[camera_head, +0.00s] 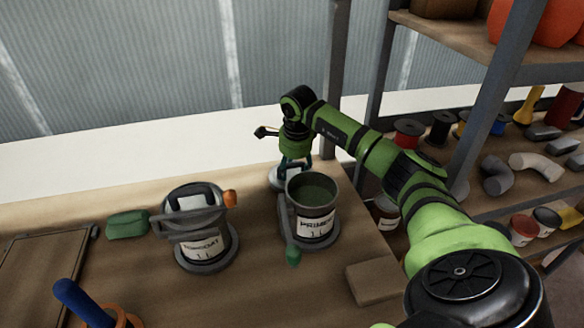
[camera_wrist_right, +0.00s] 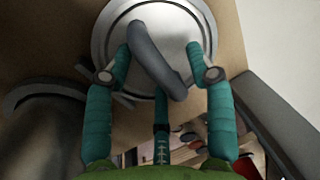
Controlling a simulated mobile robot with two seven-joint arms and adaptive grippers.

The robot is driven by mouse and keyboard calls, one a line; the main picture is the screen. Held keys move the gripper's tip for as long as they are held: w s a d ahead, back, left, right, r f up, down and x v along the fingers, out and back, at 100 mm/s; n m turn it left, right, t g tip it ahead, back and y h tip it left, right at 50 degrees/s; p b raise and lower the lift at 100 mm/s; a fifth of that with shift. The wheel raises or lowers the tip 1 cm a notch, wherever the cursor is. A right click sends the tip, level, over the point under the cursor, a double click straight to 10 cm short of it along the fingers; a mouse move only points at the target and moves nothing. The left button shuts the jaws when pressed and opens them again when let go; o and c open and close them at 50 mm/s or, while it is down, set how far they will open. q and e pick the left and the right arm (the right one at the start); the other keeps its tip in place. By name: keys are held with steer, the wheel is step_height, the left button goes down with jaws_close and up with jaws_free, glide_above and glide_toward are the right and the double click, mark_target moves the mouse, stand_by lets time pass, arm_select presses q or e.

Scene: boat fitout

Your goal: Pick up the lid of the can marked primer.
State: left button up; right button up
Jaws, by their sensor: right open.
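The can marked primer (camera_head: 316,222) stands upright and open on the wooden table, with dark green inside it. A round, pale metal lid (camera_head: 277,181) lies on the table just behind it, partly hidden by the can and my gripper. In the right wrist view the lid (camera_wrist_right: 112,22) is silver with a dark grey bar-shaped handle (camera_wrist_right: 152,55) across it. My right gripper (camera_wrist_right: 160,62) is open, its teal fingers on either side of the handle. Whether they touch it cannot be told. In the head view the right gripper (camera_head: 292,166) points down over the lid. My left gripper is not in view.
A can marked topcoat (camera_head: 204,248) stands left of the primer can, with grey things on top. A green block (camera_head: 127,224) lies beside it. A grey tool with a green end (camera_head: 292,256) is against the primer can's front. A wooden block (camera_head: 375,283) and loaded shelves stand right.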

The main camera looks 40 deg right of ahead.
jaws_close()
